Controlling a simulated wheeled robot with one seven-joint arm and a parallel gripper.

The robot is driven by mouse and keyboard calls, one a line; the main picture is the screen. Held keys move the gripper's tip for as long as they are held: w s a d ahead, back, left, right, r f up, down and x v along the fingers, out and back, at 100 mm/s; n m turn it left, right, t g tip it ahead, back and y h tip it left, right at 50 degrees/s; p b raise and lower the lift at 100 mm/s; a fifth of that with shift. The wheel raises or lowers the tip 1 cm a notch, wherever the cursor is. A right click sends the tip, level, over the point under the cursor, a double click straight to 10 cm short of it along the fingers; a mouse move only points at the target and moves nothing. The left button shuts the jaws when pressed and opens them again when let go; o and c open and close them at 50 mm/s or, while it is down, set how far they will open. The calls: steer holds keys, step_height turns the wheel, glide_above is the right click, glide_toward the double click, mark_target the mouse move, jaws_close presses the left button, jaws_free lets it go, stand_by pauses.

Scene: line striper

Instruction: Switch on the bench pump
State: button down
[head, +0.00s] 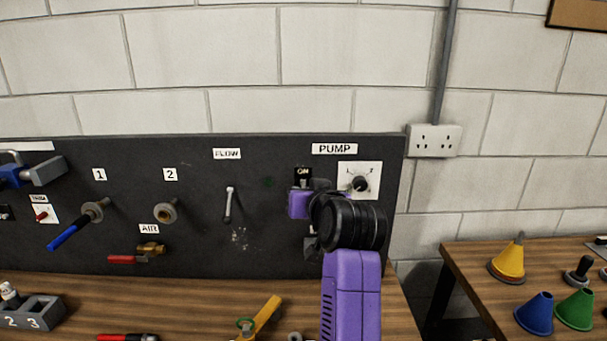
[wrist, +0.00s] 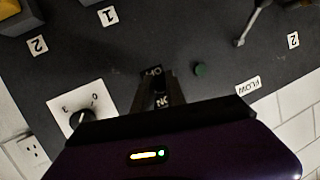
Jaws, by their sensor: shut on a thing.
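The black dark-panel pump switch plate shows its ON label (head: 303,172) at the top, left of the PUMP label (head: 334,149). In the wrist view, turned over, the OFF label (wrist: 153,71) and part of the ON label (wrist: 162,103) show. My gripper (head: 305,187) is at this plate, its purple body covering the lower part in the head view. In the wrist view my gripper (wrist: 159,86) has its two dark fingers drawn together over the plate, shut on the switch lever. The lever is mostly hidden between the fingers; I cannot tell which way it is tilted.
A dial (head: 360,183) on a white plate sits just right of the switch. A FLOW lever (head: 229,205) hangs on the left, and a small green round part (wrist: 200,69) lies between. Valves (head: 92,212) fill the panel's left. Tools lie on the bench below.

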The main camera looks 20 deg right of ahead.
step_height(320, 180, up, 2)
steer(key=g+p, duration=0.3)
steer(key=p, duration=0.3)
steer(key=shift+m+y+p, duration=0.3)
steer(key=shift+p, duration=0.1)
steer(key=shift+w+r+m+g+y+p, duration=0.15)
steer(key=shift+g+p, duration=0.2)
steer(key=shift+g, duration=0.4)
steer(key=shift+w+r+m+g+y+p, duration=0.15)
steer(key=shift+g+p, duration=0.15)
steer(key=shift+g, duration=0.45)
steer(key=shift+s, duration=0.1)
steer(key=c, duration=1.4)
jaws_free()
steer(key=shift+o, duration=0.2)
steer(key=b+v, duration=0.2)
steer(key=v, duration=0.5)
steer(key=shift+s+r, duration=0.2)
steer(key=shift+r, duration=0.15)
steer(key=shift+d, duration=0.1)
